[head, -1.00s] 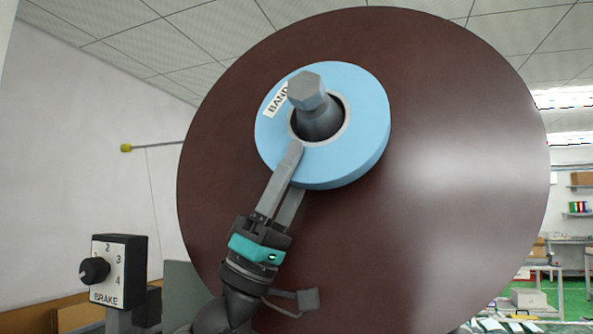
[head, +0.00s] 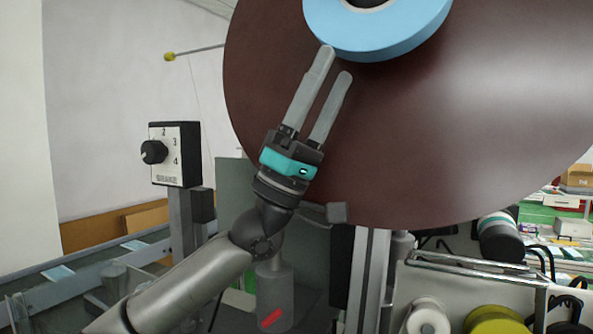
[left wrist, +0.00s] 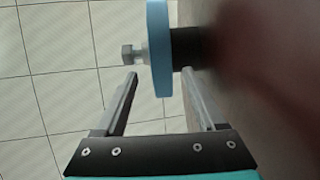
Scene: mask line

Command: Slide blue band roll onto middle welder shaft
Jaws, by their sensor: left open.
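The blue band roll (head: 385,28) is at the top of the head view, cut off by the edge. In the left wrist view the roll (left wrist: 158,45) sits around the welder shaft (left wrist: 130,55), whose hex end sticks out on one side. A dark part of the shaft shows between roll and disc. My left gripper (head: 336,62) is open at the roll's lower rim. In the left wrist view the rim lies between the two fingers (left wrist: 159,74), with gaps on both sides. My right gripper is not in view.
A large brown disc (head: 440,140) stands behind the roll, close to one finger. A brake knob box (head: 175,154) stands at the left. Metal posts, a yellow roll (head: 497,320) and a white roll (head: 428,318) are low on the right.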

